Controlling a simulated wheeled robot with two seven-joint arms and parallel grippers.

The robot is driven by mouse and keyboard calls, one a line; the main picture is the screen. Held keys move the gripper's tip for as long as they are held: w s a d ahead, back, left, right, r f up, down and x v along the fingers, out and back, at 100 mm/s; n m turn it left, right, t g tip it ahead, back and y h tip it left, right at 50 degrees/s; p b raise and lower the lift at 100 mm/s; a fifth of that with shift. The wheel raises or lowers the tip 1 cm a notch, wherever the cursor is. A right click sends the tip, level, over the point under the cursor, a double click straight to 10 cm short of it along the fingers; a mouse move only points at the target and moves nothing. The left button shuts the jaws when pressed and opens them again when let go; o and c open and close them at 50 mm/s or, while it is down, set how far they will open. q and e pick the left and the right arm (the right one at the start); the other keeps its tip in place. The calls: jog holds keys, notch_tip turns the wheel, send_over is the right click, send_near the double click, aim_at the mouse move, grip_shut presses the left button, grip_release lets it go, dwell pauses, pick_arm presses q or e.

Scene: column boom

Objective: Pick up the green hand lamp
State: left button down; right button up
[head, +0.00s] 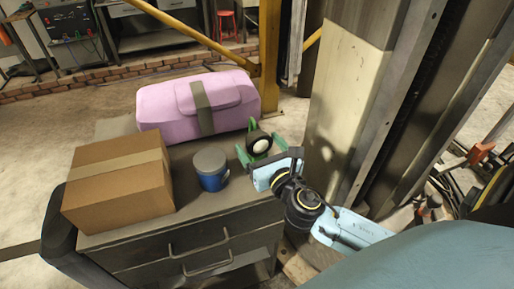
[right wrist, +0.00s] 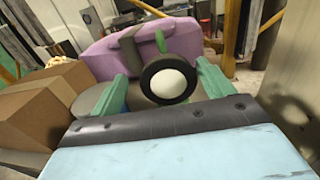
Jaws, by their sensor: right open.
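The hand lamp (head: 260,145) stands near the right end of the grey cabinet top, in front of the pink case. It shows a black ring around a white lens, with a little green behind it. In the right wrist view the lamp (right wrist: 168,80) faces the camera, between the two green fingers. My right gripper (head: 262,151) is open, with one finger on each side of the lamp; it also shows in the right wrist view (right wrist: 160,92). I cannot tell whether either finger touches the lamp. Much of the lamp's body is hidden behind its lens. My left gripper is not in view.
A pink case (head: 165,108) lies behind the lamp. A blue pot with a grey lid (head: 212,181) stands left of it, and a cardboard box (head: 118,190) is farther left. The drawer cabinet (head: 230,212) has bare top in front. A thick column (head: 345,110) rises close on the right.

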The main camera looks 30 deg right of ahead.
aim_at(254, 132)
jog(key=shift+w+d+r+p, duration=0.1)
jog(key=shift+w+d, duration=0.15)
jog(key=shift+w, duration=0.6)
jog(key=shift+w+d+r+p, duration=0.1)
jog(key=shift+w+d+p, duration=0.1)
jog(key=shift+w, duration=0.7)
jog(key=shift+w+d+p, duration=0.1)
jog(key=shift+w+d, duration=0.15)
jog(key=shift+w, duration=0.6)
jog(key=c, duration=1.2)
